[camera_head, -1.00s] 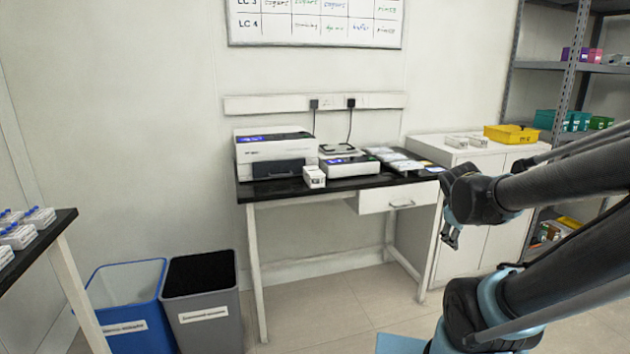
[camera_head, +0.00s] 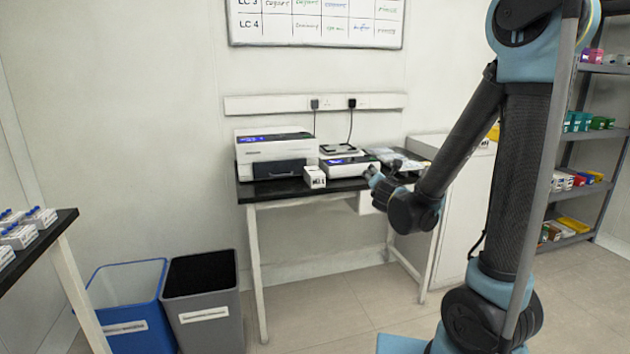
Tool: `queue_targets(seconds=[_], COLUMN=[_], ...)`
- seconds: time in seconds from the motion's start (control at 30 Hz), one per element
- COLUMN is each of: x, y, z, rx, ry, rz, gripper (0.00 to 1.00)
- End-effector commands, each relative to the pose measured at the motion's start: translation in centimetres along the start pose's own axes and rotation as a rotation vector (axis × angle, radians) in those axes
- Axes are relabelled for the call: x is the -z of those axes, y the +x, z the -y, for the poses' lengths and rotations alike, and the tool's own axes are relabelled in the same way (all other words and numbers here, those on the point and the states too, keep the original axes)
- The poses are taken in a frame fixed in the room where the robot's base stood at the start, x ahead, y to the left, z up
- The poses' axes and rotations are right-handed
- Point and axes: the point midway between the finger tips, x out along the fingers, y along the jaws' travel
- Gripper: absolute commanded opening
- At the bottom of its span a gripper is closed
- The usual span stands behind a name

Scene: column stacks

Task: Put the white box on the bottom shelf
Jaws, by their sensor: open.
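A small white box (camera_head: 314,177) with dark marks on its front stands on the black table top, at its front edge, right of a larger white instrument. My gripper (camera_head: 376,178) is in front of the table, to the right of the box and apart from it. It looks small and partly blurred against the table, and it is open with nothing in it. The bottom shelf (camera_head: 568,236) of the grey rack at the far right holds a yellow bin and small boxes. My arm hides part of the rack's left side.
The table (camera_head: 290,190) also bears a large white instrument (camera_head: 274,154), a smaller device (camera_head: 349,166) and flat packs. A blue bin (camera_head: 127,305) and a grey bin (camera_head: 206,310) stand at the lower left. A white cabinet (camera_head: 465,205) is right of the table. Floor between is clear.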

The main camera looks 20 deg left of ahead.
Motion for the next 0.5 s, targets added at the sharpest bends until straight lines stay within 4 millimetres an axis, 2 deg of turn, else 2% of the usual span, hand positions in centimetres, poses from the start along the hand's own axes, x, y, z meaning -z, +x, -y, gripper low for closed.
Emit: queue_targets(seconds=[0.03,0.1,0.3,0.5], x=[1.4,3.1,8.5,12.2], y=[0.3,0.4,-0.2,-1.3], z=[-1.6,-3.7,-8.8,-11.5], rx=[-0.050,-0.119,-0.303,-0.420], ry=[-0.071,-0.178,-0.462,-0.641], rz=[-0.006,-0.007,0.007,0.027], gripper=[0.73,0.73,0.73,0.73])
